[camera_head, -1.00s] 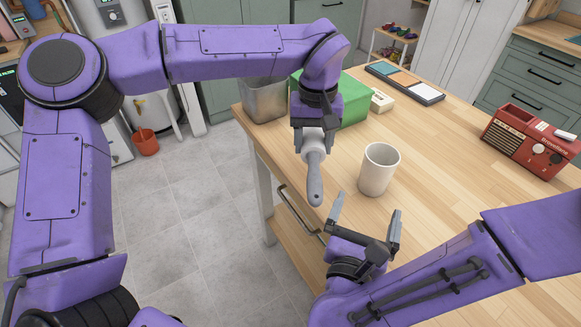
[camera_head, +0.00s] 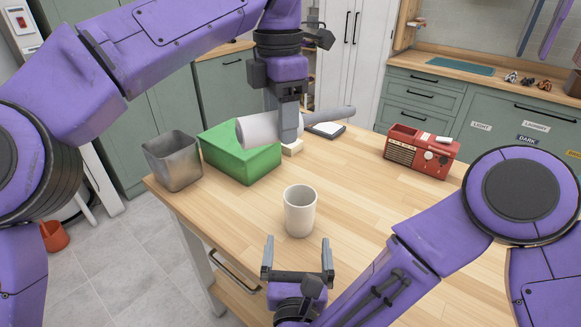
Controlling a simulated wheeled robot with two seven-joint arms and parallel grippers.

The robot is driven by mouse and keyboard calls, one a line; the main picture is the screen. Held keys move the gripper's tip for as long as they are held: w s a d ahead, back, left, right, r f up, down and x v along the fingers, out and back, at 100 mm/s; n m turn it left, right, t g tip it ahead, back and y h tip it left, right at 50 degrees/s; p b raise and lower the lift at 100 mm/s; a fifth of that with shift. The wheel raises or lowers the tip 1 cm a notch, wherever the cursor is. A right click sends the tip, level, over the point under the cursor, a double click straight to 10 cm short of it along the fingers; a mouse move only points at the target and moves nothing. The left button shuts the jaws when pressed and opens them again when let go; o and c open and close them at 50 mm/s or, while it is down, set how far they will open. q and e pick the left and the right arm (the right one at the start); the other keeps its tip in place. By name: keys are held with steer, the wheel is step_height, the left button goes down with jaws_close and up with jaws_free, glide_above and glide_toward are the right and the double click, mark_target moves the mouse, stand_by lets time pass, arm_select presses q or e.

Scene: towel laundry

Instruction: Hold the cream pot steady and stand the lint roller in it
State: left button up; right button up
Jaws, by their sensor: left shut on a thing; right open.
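The cream pot (camera_head: 300,212) stands upright on the wooden table, its open mouth facing up and empty as far as I can see. My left gripper (camera_head: 289,122) is shut on the lint roller (camera_head: 262,131) and holds it above the table, behind the pot in the picture. The roller lies nearly level, its white head to the left and its grey handle to the right. My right gripper (camera_head: 298,262) is open at the table's near edge, in front of the pot, its two fingers pointing toward it and not touching it.
A green box (camera_head: 238,158) and a grey metal bin (camera_head: 172,160) stand at the table's left. A red radio (camera_head: 421,151) stands at the back right. The table (camera_head: 358,198) right of the pot is clear.

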mark_target(299, 221)
steer(key=w, duration=1)
steer(key=shift+w+d, duration=0.1)
steer(key=shift+w, duration=0.15)
arm_select(q)
steer(key=shift+w, duration=0.1)
arm_select(e)
steer(key=c, duration=1.1)
arm_select(q)
step_height(299, 221, down, 13)
steer(key=o, duration=1.2)
step_height(299, 221, up, 8)
steer(key=shift+f, duration=0.1)
